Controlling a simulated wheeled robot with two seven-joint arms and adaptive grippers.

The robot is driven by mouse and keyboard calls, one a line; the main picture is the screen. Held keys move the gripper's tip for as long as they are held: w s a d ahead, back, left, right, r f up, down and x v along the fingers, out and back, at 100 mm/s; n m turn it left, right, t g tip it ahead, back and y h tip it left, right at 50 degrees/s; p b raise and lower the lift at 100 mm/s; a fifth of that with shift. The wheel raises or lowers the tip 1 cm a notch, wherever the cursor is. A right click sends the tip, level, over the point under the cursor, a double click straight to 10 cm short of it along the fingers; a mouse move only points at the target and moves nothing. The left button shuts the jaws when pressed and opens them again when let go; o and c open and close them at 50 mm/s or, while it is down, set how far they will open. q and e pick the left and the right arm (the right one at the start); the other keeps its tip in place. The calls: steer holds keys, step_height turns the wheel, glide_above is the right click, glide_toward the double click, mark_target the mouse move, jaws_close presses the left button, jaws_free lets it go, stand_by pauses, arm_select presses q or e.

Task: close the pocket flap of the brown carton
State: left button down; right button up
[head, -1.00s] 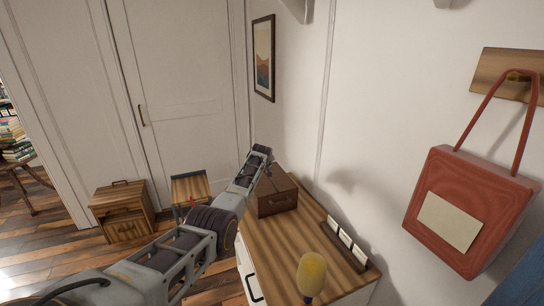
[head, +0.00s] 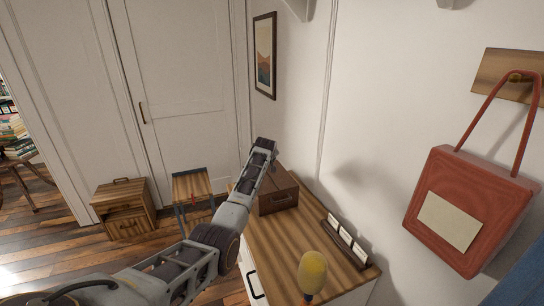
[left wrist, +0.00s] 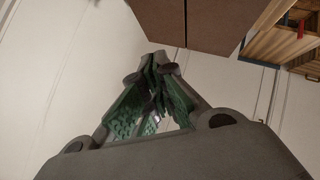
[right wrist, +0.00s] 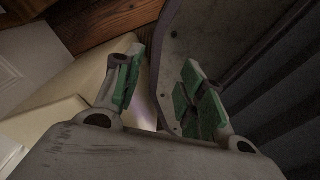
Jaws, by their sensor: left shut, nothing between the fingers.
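The brown carton (head: 278,200) stands on the wooden cabinet top, partly hidden behind my left arm in the head view. Its brown surface (left wrist: 205,22) shows at the top of the left wrist view, crossed by a dark seam. I cannot tell how the pocket flap stands. My left gripper (head: 264,143) is over the carton's far left side in the head view. In the left wrist view its green-padded fingers (left wrist: 158,75) are together and empty, and appear apart from the carton. My right gripper (right wrist: 160,90) is open and empty, seen only in the right wrist view.
The cabinet top (head: 290,245) also holds a dark rack with white cards (head: 345,240) and a yellow-headed object (head: 312,272). A wall rises close behind, with a red bag (head: 465,210) hanging. A small stool (head: 190,185) and a wooden box (head: 122,208) stand left.

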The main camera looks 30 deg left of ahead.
arm_select(q)
steer(key=shift+s+d+r, duration=0.5)
steer(key=shift+d+r, duration=0.05)
steer(key=shift+r, duration=0.15)
steer(key=shift+s+d+r, duration=0.45)
steer(key=shift+d+r, duration=0.1)
steer(key=shift+r, duration=0.15)
